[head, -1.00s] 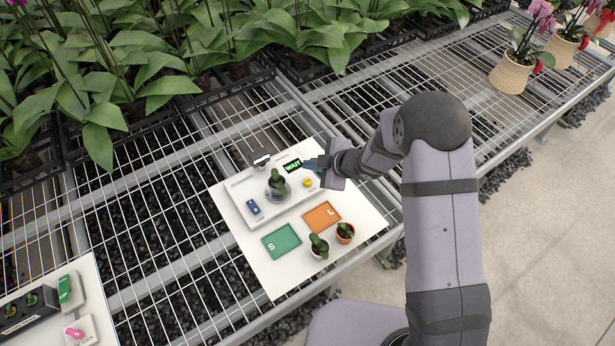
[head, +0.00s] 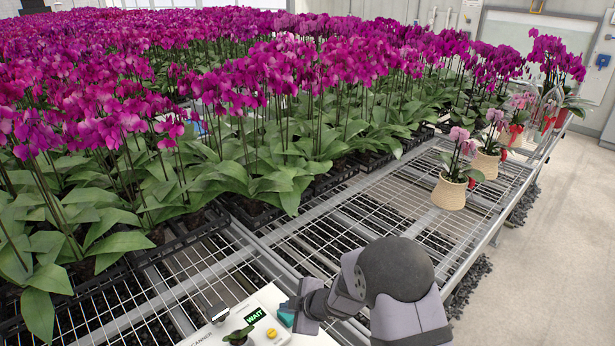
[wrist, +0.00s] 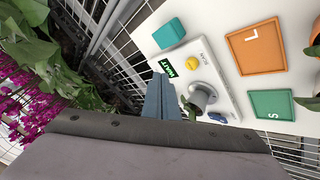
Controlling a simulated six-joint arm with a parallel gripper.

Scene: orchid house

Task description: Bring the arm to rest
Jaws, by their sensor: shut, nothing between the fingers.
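My gripper (head: 290,306) is at the right of the white scanner in the head view, with its fingers partly hidden. In the wrist view my gripper (wrist: 158,97) shows its blue-grey fingers together and empty. The scanner (wrist: 222,92) has a dark display (head: 255,315) reading WAIT and a yellow button (head: 271,333). A small plant (head: 238,337) stands on the scanner; its grey pot (wrist: 201,97) shows in the wrist view, beside the fingers. A teal block (wrist: 168,33) lies on the white board near the scanner.
An orange tray marked L (wrist: 256,50) and a green tray marked S (wrist: 271,104) lie on the board (wrist: 212,25). Dense magenta orchids (head: 250,65) fill the bench behind. Potted orchids (head: 449,193) stand at the right edge. The wire mesh between is partly bare.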

